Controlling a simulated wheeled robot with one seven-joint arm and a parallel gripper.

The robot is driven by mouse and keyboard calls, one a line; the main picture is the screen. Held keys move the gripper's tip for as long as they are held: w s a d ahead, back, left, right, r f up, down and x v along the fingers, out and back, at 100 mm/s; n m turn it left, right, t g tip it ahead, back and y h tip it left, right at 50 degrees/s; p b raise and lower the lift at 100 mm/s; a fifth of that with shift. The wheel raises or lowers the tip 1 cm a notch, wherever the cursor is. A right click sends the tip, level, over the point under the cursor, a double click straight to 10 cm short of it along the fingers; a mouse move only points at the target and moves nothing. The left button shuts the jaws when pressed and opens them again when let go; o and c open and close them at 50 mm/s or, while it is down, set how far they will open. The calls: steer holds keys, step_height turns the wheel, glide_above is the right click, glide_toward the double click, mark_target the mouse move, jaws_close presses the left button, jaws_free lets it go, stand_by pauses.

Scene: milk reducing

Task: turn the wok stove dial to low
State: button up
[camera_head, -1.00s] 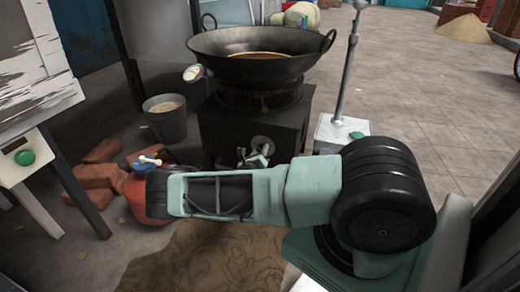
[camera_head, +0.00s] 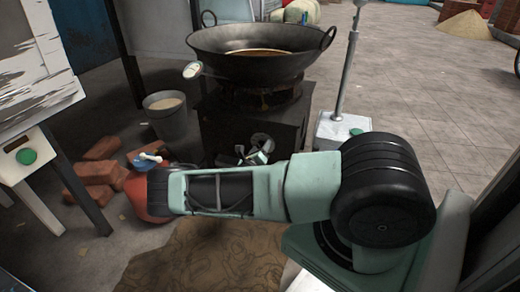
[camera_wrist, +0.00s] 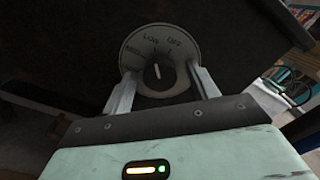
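The wok stove (camera_head: 250,115) is a dark box under a large wok (camera_head: 255,60) in the head view. Its dial (camera_wrist: 158,50) shows in the wrist view, a round pale face marked MED, LOW and OFF with a central knob. The knob's white mark points up, close to the LOW tick. My gripper (camera_wrist: 163,75) has one finger on each side of the knob, and both tips appear to touch its sides. In the head view my gripper (camera_head: 255,152) is at the stove's front, small and partly hidden by my arm.
A grey bucket (camera_head: 166,118) stands left of the stove, with red bricks (camera_head: 97,172) and a red gas cylinder (camera_head: 140,195) nearer. A white box with a green button (camera_head: 340,128) and a metal post stands to the right. Open paving lies farther right.

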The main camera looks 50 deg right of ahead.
steer(key=p+v, duration=0.5)
steer(key=v, duration=1.2)
steer(key=shift+a, duration=0.2)
steer(key=shift+s, duration=0.1)
